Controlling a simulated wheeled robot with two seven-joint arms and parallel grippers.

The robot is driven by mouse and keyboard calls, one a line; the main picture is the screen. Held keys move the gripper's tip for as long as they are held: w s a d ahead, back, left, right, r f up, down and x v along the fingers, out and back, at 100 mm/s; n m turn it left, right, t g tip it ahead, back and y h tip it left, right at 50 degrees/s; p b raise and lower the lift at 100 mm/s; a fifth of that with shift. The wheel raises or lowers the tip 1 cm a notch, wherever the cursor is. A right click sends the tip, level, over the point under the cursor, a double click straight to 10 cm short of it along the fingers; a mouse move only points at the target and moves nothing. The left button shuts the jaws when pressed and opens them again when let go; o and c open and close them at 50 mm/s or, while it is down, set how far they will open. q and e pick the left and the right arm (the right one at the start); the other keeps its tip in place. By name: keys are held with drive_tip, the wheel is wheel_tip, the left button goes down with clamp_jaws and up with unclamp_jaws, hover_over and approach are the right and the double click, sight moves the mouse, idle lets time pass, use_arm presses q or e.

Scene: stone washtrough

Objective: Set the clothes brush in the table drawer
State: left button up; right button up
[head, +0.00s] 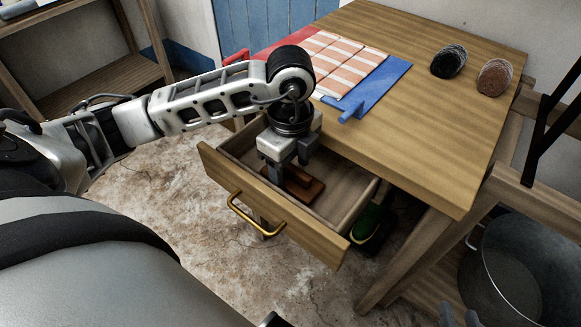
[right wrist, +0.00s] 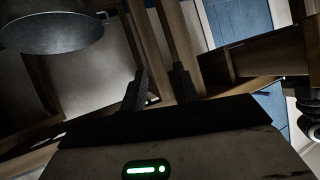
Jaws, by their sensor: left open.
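The table drawer (head: 330,232) is pulled out from the wooden table (head: 440,140), with a brass handle on its front. The clothes brush (head: 306,184), a reddish-brown block, lies on the drawer floor. My left gripper (head: 284,178) points down into the drawer, open, with its fingers at the brush. The fingers hide part of the brush, and I cannot tell whether they touch it. My right gripper shows in the right wrist view (right wrist: 160,88) with its two fingers apart and nothing between them, away from the drawer.
Striped cloth (head: 340,62) lies on a blue and red mat (head: 385,82) on the table. A black and a brown round object (head: 494,77) stand at the back right. A green object (head: 368,222) is below the drawer. A metal bucket (head: 510,270) stands at the right.

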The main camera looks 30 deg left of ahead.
sight(290, 166)
use_arm(q)
wheel_tip(290, 166, up, 11)
drive_tip(key=p, duration=0.2)
use_arm(e)
drive_tip(key=shift+d+r, duration=0.1)
drive_tip(key=shift+r, duration=0.5)
use_arm(q)
drive_tip(key=shift+f, duration=0.15)
